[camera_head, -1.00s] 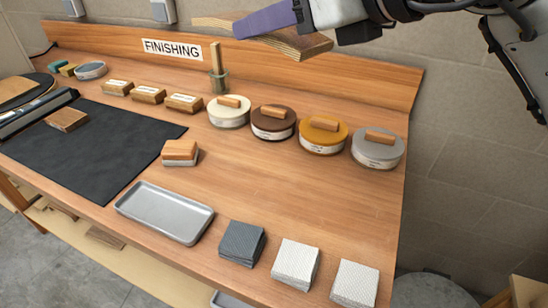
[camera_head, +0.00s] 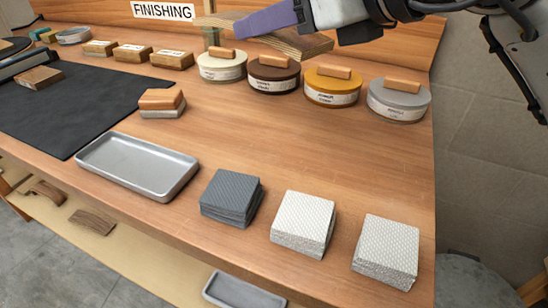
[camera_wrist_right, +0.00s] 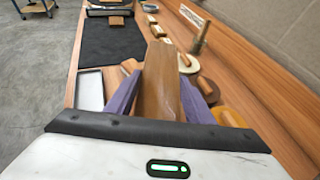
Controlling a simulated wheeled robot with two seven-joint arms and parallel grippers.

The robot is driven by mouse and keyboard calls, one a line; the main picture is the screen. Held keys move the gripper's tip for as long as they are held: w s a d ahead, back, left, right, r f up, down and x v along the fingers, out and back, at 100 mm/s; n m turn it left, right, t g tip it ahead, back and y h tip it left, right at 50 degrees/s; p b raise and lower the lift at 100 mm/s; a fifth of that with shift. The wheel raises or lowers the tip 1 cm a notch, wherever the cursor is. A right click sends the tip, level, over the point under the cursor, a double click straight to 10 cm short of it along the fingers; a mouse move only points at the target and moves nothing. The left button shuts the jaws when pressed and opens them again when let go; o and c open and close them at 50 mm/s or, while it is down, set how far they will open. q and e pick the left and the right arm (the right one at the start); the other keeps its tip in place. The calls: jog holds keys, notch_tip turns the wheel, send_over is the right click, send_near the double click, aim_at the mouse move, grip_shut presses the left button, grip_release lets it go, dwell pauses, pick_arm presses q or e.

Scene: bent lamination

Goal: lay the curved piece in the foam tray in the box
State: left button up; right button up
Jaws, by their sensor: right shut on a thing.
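My right gripper (camera_head: 268,20), with purple fingers, is shut on the curved piece (camera_head: 303,45), a bent strip of layered wood. It holds the piece in the air, in front of the lidded tins at the top of the head view. In the right wrist view the curved piece (camera_wrist_right: 160,85) stands between the two purple fingers of the right gripper (camera_wrist_right: 160,98). The fingers and arm hide part of the piece in the head view. My left gripper is not in view. No foam tray or box can be made out.
The wooden bench (camera_head: 300,150) carries several tins (camera_head: 333,88), a grey metal tray (camera_head: 137,168), stacked pads (camera_head: 303,222), a sanding block (camera_head: 162,102) and a dark mat (camera_head: 70,115). Curved wood pieces (camera_head: 92,222) lie on the lower shelf. The bench's right end borders open floor.

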jog(key=b, duration=0.5)
send_over(275, 143)
notch_tip(275, 143, down, 7)
notch_tip(275, 143, down, 6)
jog(key=shift+w+b, duration=0.1)
jog(key=shift+b, duration=0.5)
notch_tip(275, 143, down, 4)
jog(key=shift+r+b, duration=0.2)
jog(key=shift+b, duration=0.2)
jog(key=shift+f, duration=0.25)
jog(key=o, duration=1.4)
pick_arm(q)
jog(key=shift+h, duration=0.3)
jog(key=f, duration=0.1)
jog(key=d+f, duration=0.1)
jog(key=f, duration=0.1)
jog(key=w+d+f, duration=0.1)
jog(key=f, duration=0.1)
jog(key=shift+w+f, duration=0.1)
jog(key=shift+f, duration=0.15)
pick_arm(e)
jog(key=shift+o, duration=0.2)
